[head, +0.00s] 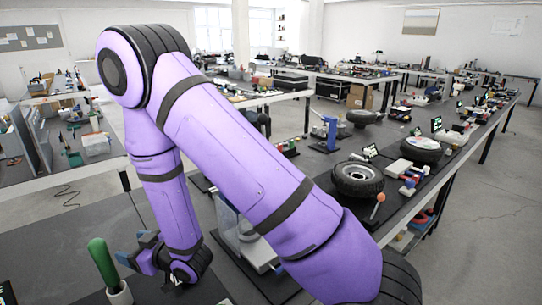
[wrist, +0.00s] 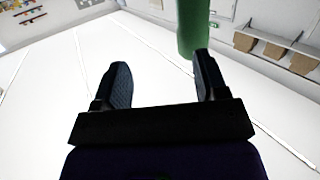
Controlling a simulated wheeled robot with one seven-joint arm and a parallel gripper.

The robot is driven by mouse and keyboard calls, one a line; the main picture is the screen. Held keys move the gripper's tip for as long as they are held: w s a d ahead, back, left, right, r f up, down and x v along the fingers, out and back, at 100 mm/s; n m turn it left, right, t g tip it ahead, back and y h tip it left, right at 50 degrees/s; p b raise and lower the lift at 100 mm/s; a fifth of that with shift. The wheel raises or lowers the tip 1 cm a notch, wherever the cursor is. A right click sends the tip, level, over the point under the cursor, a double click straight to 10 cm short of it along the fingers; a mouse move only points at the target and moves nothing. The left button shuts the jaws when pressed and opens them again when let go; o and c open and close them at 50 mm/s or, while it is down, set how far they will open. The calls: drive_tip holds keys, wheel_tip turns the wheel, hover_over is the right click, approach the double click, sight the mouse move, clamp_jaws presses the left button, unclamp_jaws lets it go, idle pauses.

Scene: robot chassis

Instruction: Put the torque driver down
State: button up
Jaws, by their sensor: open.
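A green handle (head: 102,262), which looks like the torque driver, stands tilted in a small white cup-like holder (head: 120,294) at the lower left of the head view. Its lower part is hidden in the holder. My gripper (head: 132,249) is just to the right of the handle, with its blue-tipped fingers apart. In the wrist view my gripper (wrist: 161,76) is open, with nothing between its fingers. The green handle (wrist: 192,28) shows beyond the right fingertip there. I cannot tell whether they touch.
The dark worktop (head: 60,240) is mostly bare left of my arm. A grey-white device (head: 243,235) stands behind my forearm. A long bench on the right holds a black-tyred wheel (head: 358,180), a second wheel (head: 421,150) and several small tools.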

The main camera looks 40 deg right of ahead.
drive_tip(key=s+d+r+m+g+h, duration=0.2)
drive_tip(key=d+r+h, duration=0.1)
drive_tip(key=d+r, duration=0.55)
drive_tip(key=s+d+r+m+g+h, duration=0.2)
drive_tip(key=d+r+h, duration=0.25)
drive_tip(key=r, duration=0.75)
drive_tip(key=s+d+r+m+g, duration=0.1)
drive_tip(key=s+d+r, duration=0.3)
drive_tip(key=s, duration=0.9)
drive_tip(key=s+d+r+m+g+h, duration=0.1)
drive_tip(key=s+d+r+g, duration=0.3)
drive_tip(key=s, duration=0.8)
drive_tip(key=shift+v, duration=0.85)
drive_tip(key=shift+o, duration=0.3)
drive_tip(key=shift+w, duration=0.1)
